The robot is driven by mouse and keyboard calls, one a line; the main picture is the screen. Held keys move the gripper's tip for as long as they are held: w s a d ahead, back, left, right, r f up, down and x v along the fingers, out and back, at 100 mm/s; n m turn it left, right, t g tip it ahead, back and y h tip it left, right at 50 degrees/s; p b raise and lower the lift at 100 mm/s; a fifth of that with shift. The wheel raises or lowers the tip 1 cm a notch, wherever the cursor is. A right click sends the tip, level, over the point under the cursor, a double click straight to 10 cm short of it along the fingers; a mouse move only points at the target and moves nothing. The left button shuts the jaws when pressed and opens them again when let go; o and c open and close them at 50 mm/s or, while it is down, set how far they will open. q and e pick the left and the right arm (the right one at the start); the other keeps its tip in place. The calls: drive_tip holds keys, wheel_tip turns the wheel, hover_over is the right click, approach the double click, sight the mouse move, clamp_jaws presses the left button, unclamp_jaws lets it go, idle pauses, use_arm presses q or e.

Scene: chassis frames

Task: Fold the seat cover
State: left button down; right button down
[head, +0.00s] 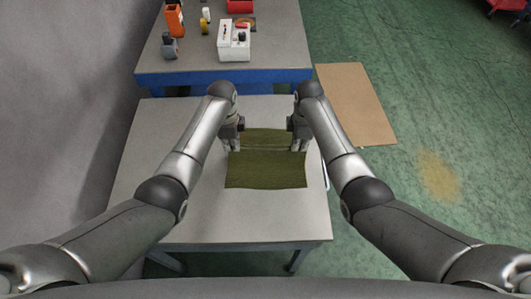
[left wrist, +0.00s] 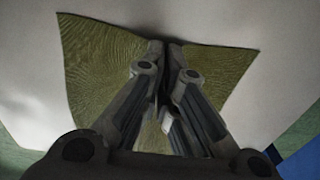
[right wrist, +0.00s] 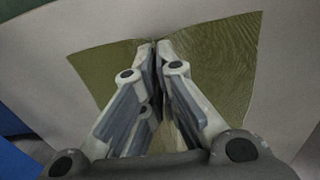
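The olive-green seat cover (head: 266,171) lies on the grey table. Its near panel has a straight upper edge between my grippers, and a second strip of cover shows behind that edge, so it looks partly folded or raised. My left gripper (head: 234,146) is at the cover's left side, with fingers together on the cloth; the left wrist view shows the cover (left wrist: 95,65) spreading either side of its fingertips (left wrist: 164,46). My right gripper (head: 300,146) is at the right side, fingers also together on the cloth; the right wrist view shows the cover (right wrist: 225,60) around its fingertips (right wrist: 155,45).
The grey table (head: 285,222) is bare around the cover. Behind it, a blue-edged workbench (head: 275,55) carries a white box (head: 233,48), an orange bin (head: 174,20) and small items. A brown flat panel (head: 357,105) lies on the green floor at right.

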use_arm(q)
drive_tip(key=shift+r, duration=0.1)
